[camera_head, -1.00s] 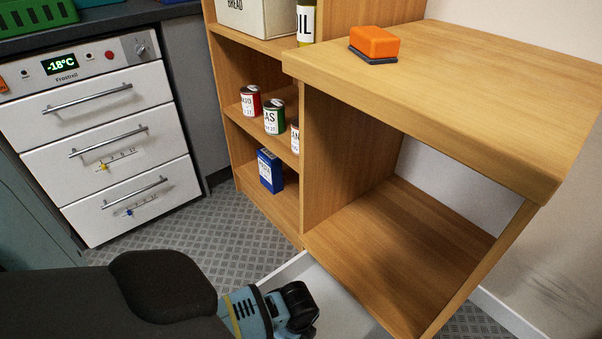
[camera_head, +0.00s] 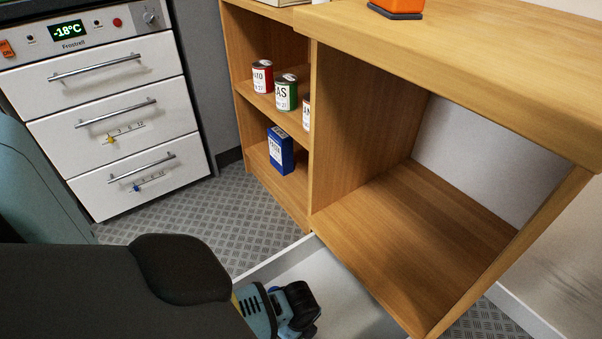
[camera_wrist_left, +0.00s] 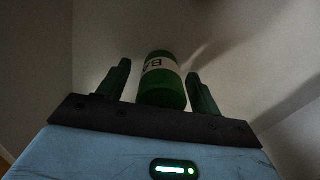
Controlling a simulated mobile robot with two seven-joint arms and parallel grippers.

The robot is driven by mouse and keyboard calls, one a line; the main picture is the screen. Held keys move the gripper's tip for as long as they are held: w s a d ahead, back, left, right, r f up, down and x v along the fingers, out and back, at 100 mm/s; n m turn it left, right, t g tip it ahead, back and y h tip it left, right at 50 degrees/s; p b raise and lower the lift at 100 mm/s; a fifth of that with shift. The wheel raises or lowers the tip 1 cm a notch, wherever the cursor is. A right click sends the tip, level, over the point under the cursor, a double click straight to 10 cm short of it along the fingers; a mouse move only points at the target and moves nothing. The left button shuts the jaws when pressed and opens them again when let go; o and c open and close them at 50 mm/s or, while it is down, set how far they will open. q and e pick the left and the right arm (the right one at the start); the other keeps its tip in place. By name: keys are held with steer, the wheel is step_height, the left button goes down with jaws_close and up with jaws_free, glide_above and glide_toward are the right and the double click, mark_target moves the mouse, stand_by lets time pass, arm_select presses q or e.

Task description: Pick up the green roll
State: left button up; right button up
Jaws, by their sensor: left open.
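The green roll (camera_wrist_left: 162,95) is a green cylinder with a white label band bearing dark letters. It shows in the left wrist view between the two dark fingers of my left gripper (camera_wrist_left: 158,72). The gripper is open, with a gap visible on each side of the roll. In the head view my left wrist (camera_head: 280,310) is over a white open drawer or box (camera_head: 345,275) at the bottom. The fingers and the roll are hidden there. My right gripper is not in view.
A wooden unit (camera_head: 365,120) stands right of centre, with an empty lower compartment (camera_head: 420,225). Its shelves hold a red can (camera_head: 262,77), a green can (camera_head: 286,94) and a blue box (camera_head: 280,152). A white drawer cabinet (camera_head: 115,115) stands left. An orange block (camera_head: 397,6) lies on top.

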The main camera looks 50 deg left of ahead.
arm_select(q)
steer(key=shift+r, duration=0.1)
steer(key=shift+c, duration=0.4)
steer(key=c, duration=0.7)
steer(key=shift+c, duration=1.8)
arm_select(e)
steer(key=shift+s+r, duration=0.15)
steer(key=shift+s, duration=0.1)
